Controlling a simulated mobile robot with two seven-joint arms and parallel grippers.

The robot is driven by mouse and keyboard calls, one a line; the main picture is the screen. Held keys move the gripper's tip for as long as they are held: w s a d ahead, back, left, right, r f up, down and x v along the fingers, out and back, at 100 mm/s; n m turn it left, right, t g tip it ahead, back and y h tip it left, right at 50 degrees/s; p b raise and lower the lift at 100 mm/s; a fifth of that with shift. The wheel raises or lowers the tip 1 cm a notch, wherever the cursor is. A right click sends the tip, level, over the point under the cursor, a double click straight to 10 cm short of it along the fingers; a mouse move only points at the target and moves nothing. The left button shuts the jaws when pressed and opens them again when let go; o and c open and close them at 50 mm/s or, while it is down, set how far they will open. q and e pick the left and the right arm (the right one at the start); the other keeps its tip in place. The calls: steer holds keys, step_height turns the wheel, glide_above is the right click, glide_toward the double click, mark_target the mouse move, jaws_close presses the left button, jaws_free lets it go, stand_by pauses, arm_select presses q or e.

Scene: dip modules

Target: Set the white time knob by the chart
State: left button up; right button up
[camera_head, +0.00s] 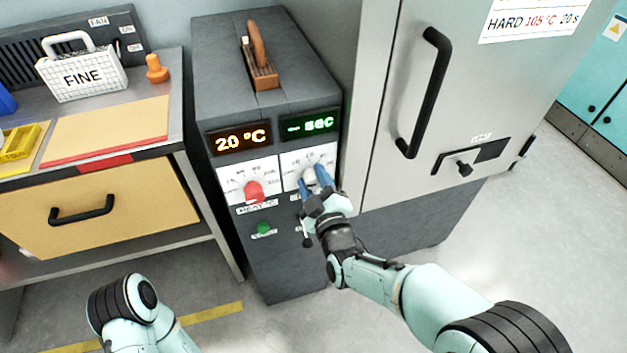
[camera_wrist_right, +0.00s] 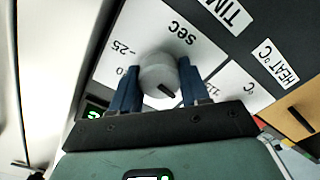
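The white time knob (camera_wrist_right: 160,76) is on the right dial of the grey control box. In the head view it (camera_head: 309,176) is partly hidden by my right gripper (camera_head: 318,184). In the right wrist view the blue fingers of this gripper (camera_wrist_right: 158,82) lie along both sides of the knob and seem to touch it. The time display (camera_head: 309,124) reads a dash and "sec". The chart (camera_head: 540,18) on the cabinet door is cut by the top edge; its visible line reads "HARD 105 °C 20 s". My left gripper is out of view.
The red heat knob (camera_head: 253,190) is just left of the time knob, under a display (camera_head: 240,138) reading "20 °C". A green button (camera_head: 263,228) is below. A white basket marked FINE (camera_head: 82,76) stands on the left bench. A black door handle (camera_head: 425,92) juts out at right.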

steer(key=shift+r, duration=0.1)
stand_by(0.3)
steer(key=m+b, duration=0.1)
steer(key=m, duration=0.3)
steer(key=shift+m+b, duration=0.3)
steer(key=shift+w+r+m, duration=0.1)
steer(key=shift+m, duration=0.8)
steer(key=shift+m+b, duration=0.3)
steer(key=shift+m, duration=0.6)
steer(key=m, duration=0.3)
steer(key=shift+d+r+m, duration=0.1)
steer(key=shift+d+m, duration=0.05)
steer(key=shift+m, duration=0.15)
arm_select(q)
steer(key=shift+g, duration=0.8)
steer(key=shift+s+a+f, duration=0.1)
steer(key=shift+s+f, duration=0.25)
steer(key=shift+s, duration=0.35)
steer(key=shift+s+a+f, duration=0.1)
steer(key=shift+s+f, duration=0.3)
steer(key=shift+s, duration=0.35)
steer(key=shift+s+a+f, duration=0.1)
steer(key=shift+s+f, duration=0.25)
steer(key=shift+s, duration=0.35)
arm_select(e)
steer(key=shift+m, duration=1.9)
steer(key=shift+d+r, duration=0.1)
